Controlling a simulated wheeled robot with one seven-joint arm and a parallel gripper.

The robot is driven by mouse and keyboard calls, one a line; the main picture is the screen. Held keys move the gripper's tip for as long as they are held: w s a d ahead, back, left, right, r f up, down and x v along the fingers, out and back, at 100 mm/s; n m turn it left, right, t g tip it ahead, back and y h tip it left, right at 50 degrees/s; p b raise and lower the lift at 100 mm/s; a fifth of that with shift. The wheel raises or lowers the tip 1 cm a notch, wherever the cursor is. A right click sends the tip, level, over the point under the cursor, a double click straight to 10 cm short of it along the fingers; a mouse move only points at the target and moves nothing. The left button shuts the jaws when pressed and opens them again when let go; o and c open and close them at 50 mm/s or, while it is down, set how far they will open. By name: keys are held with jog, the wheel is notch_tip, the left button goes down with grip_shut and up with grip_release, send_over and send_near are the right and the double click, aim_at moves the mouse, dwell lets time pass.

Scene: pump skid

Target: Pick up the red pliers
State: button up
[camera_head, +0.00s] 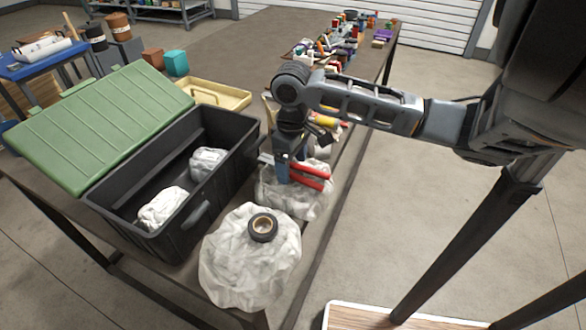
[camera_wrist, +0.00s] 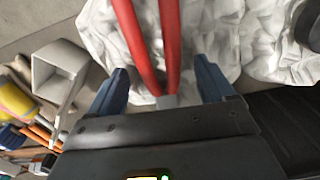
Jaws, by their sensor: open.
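The red pliers (camera_head: 311,179) lie on a crumpled white cloth or bag (camera_head: 295,205) on the workbench, their red handles pointing right in the head view. In the wrist view the red handles (camera_wrist: 150,45) run from the top edge down to a grey pivot at the gripper. My gripper (camera_wrist: 165,88) has its two blue fingers apart, one on each side of the pliers near the pivot. In the head view my gripper (camera_head: 285,168) is right over the pliers from above. The jaws of the pliers are mostly hidden by my gripper.
A black crate (camera_head: 190,228) with a green lid and white bundles stands at left. A second white bundle (camera_head: 230,270) bears a tape roll (camera_head: 263,227) in front. A square metal tube (camera_wrist: 58,75) lies near the left finger. Many items crowd the far bench.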

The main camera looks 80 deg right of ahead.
jog(key=shift+c, duration=0.4)
jog(key=c, duration=0.9)
jog(key=shift+c, duration=0.2)
